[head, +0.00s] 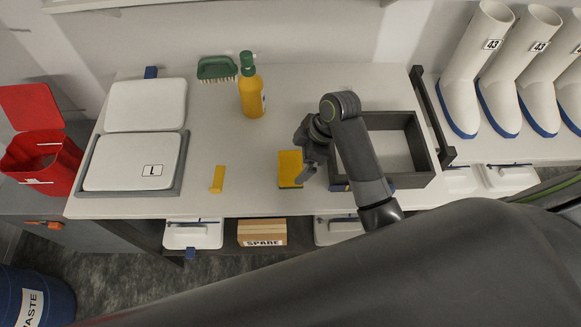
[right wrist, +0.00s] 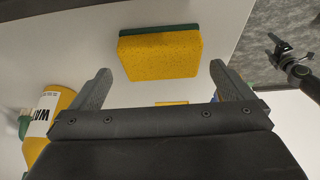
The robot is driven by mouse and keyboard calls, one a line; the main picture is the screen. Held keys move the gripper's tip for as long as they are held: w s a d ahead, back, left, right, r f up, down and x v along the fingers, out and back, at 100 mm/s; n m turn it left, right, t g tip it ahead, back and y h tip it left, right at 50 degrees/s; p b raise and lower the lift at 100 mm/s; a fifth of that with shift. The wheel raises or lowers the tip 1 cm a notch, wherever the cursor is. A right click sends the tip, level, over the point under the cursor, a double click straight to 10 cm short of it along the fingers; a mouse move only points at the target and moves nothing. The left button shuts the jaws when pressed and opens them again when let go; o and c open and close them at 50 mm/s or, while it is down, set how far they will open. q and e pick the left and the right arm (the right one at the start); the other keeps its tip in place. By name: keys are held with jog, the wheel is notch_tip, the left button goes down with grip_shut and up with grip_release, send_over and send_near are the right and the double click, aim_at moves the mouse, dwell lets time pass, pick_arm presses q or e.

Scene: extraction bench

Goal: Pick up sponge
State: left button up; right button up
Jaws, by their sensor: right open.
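The sponge (head: 289,169) is a yellow block with a green scouring layer. It lies on the white bench, left of the grey open-topped box. My right gripper (head: 304,155) is open at the sponge's right side and hides part of it in the head view. In the right wrist view the sponge (right wrist: 160,55) appears beyond and between the two spread fingers (right wrist: 162,82), apart from them. Another gripper, apparently my left (right wrist: 287,52), shows small at the upper right of that view; its jaw state is unclear. It is not seen in the head view.
The grey box (head: 425,155) stands close right of the sponge. A small yellow piece (head: 217,179) lies to the left. A yellow bottle (head: 251,95) and green brush (head: 216,68) stand behind. White lidded trays (head: 133,162) are at left. Bench between is clear.

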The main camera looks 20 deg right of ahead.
aim_at(291, 165)
jog(key=x, duration=0.2)
jog(key=p+x, duration=0.1)
jog(key=x, duration=0.1)
jog(key=shift+a+f, duration=0.1)
jog(key=shift+a, duration=0.35)
jog(key=shift+w+a+f, duration=0.1)
jog(key=shift+f, duration=0.35)
jog(key=c, duration=0.7)
